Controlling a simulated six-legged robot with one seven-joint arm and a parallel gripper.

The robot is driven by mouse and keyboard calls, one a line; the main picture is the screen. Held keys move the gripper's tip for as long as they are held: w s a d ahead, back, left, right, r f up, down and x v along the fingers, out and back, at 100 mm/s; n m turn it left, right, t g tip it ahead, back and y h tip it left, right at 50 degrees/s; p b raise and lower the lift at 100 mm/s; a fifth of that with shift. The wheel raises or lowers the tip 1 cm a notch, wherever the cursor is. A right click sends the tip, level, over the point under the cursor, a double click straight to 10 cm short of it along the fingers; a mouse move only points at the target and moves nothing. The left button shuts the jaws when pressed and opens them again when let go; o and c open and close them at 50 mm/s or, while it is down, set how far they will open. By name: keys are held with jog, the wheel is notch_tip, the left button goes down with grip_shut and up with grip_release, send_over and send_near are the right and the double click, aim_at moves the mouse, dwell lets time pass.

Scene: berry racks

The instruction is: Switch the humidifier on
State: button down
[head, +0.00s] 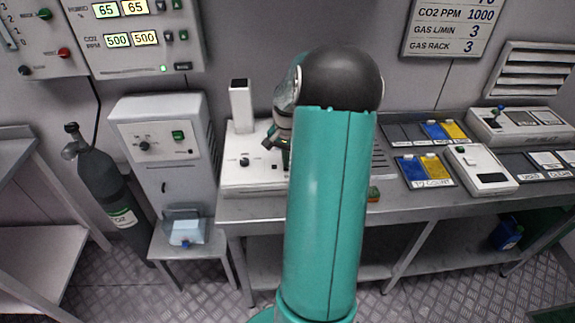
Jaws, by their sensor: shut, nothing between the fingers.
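A low white unit (262,180) with an upright white spout (241,106) and a black knob stands at the left end of the metal bench. It looks like the humidifier, but I can read no label on it. My gripper (268,143) is over this unit, right of the spout, shut and empty. My teal arm hides the unit's right part and much of my gripper. I cannot tell whether the fingers touch the unit. Its switch is not clearly visible, so its state cannot be told.
A grey cabinet (165,165) with a knob and green switch stands left of the bench, above a light-blue tray (187,232). A dark gas cylinder (108,183) stands farther left.

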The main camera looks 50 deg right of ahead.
jog(key=shift+f, duration=0.25)
jog(key=shift+r, duration=3.5)
